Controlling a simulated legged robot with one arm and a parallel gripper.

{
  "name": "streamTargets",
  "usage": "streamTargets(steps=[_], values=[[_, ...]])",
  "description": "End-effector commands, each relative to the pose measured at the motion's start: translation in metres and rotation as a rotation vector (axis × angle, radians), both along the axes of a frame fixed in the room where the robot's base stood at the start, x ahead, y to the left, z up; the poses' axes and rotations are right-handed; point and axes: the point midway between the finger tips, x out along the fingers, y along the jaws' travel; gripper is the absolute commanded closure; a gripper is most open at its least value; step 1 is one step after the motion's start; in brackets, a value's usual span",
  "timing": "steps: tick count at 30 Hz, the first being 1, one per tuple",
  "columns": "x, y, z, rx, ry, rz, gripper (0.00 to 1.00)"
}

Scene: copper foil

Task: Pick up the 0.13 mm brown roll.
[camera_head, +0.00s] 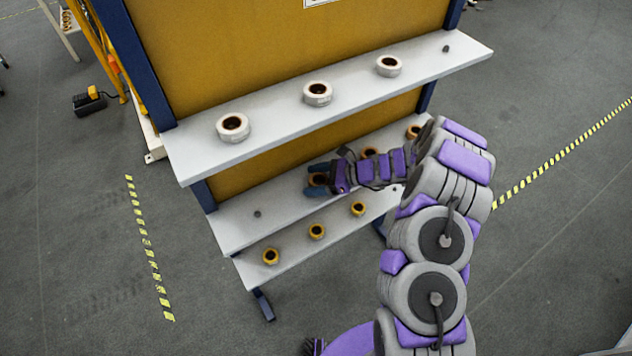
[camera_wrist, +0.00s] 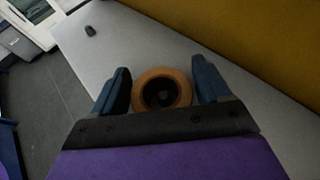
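A brown roll (camera_wrist: 142,84) sits on the middle shelf between the fingers of my gripper (camera_wrist: 161,88). It looks like a thick ring with a dark hole, and something grey shows inside the hole. A blue finger stands close on each side, with only narrow gaps seen in the wrist view. In the head view my gripper (camera_head: 318,180) reaches in from the right along the middle shelf, and the roll (camera_head: 317,180) is partly hidden. Two more brown rolls, one (camera_head: 369,153) behind my arm and one (camera_head: 413,132) farther right, are on that shelf. The 0.13 mm label is not readable.
The top shelf (camera_head: 280,123) overhangs the middle shelf (camera_head: 233,226) and carries three white rolls (camera_head: 318,94). The bottom shelf (camera_head: 292,256) holds three yellow rolls (camera_head: 316,231). A small dark peg (camera_head: 257,213) stands bare left of my gripper. A yellow back panel (camera_wrist: 250,40) closes the rear.

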Motion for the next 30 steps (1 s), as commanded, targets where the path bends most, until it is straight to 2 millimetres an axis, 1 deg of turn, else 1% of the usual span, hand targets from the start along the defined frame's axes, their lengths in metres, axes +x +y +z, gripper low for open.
streamTargets(steps=[1,2,12,23,26,30], values=[[0.000,-0.002,0.000,0.001,0.000,-0.001,0.29],[0.000,-0.002,0.000,0.001,0.000,-0.001,0.32],[0.000,0.000,0.000,-0.002,-0.001,-0.002,0.64],[0.000,0.000,0.003,-0.001,-0.001,-0.002,0.65],[0.000,0.000,0.010,0.000,-0.002,0.000,0.65],[0.001,0.000,0.026,0.000,-0.004,-0.001,0.65]])
